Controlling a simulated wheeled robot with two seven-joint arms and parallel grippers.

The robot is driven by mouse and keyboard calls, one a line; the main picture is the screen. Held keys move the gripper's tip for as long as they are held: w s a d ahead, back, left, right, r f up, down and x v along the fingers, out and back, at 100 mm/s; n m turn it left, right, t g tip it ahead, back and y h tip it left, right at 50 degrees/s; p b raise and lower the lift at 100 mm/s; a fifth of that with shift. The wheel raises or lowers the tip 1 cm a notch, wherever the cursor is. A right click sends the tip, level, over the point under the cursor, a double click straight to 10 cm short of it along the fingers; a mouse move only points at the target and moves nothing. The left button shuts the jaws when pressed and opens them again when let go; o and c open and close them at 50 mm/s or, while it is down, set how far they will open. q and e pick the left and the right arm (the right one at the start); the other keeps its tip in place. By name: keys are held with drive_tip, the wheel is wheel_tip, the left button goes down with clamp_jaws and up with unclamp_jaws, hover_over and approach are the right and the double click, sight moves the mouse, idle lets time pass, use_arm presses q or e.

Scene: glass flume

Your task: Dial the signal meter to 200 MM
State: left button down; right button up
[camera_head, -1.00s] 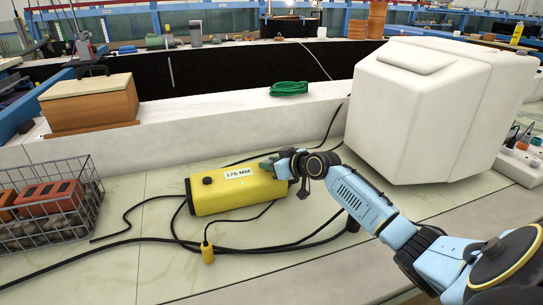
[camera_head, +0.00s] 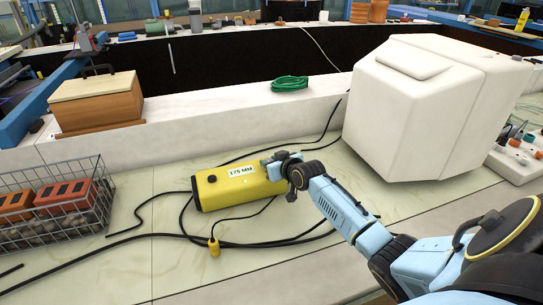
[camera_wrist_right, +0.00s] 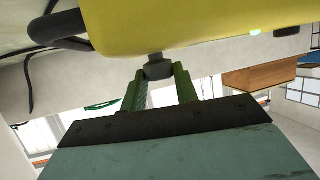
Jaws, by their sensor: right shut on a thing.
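The yellow signal meter (camera_head: 230,192) lies on the pale bench in the head view. Its white display (camera_head: 241,171) seems to read 175 MM; the last digit is blurred. The meter's underside or side (camera_wrist_right: 180,22) fills the top of the right wrist view. My right gripper (camera_head: 268,163) is at the meter's right end. In the right wrist view, its green fingers are shut on a small dark knob (camera_wrist_right: 158,67) that sticks out of the yellow body. My left gripper is not in view.
Black cables (camera_head: 170,238) and a yellow plug (camera_head: 214,247) lie in front of the meter. A wire basket (camera_head: 85,222) stands at left, a wooden box (camera_head: 100,104) behind it. A large white block (camera_head: 420,110) stands at right. A green coil (camera_head: 289,83) lies on the ledge.

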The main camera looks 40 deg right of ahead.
drive_tip(key=m+h+p, duration=0.1)
drive_tip(key=p, duration=0.1)
drive_tip(key=m+h+p, duration=0.1)
drive_tip(key=p, duration=0.1)
drive_tip(key=shift+a+r+g+h, duration=0.15)
drive_tip(key=shift+a+g+h, duration=0.15)
drive_tip(key=shift+w+m+h+p, duration=0.1)
drive_tip(key=shift+m+h+p, duration=0.2)
drive_tip(key=shift+m, duration=0.2)
drive_tip(key=shift+a+f+m+g+h, duration=0.1)
drive_tip(key=shift+f+m+g+h, duration=0.15)
drive_tip(key=shift+m+h, duration=0.25)
drive_tip(key=shift+m+g+h+b, duration=0.45)
drive_tip(key=shift+m+h+b, duration=0.15)
drive_tip(key=shift+h, duration=0.1)
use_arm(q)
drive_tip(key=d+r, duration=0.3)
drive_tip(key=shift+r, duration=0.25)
use_arm(e)
drive_tip(key=shift+r+m+h, duration=0.1)
drive_tip(key=shift+m+h, duration=0.2)
drive_tip(key=o, duration=1)
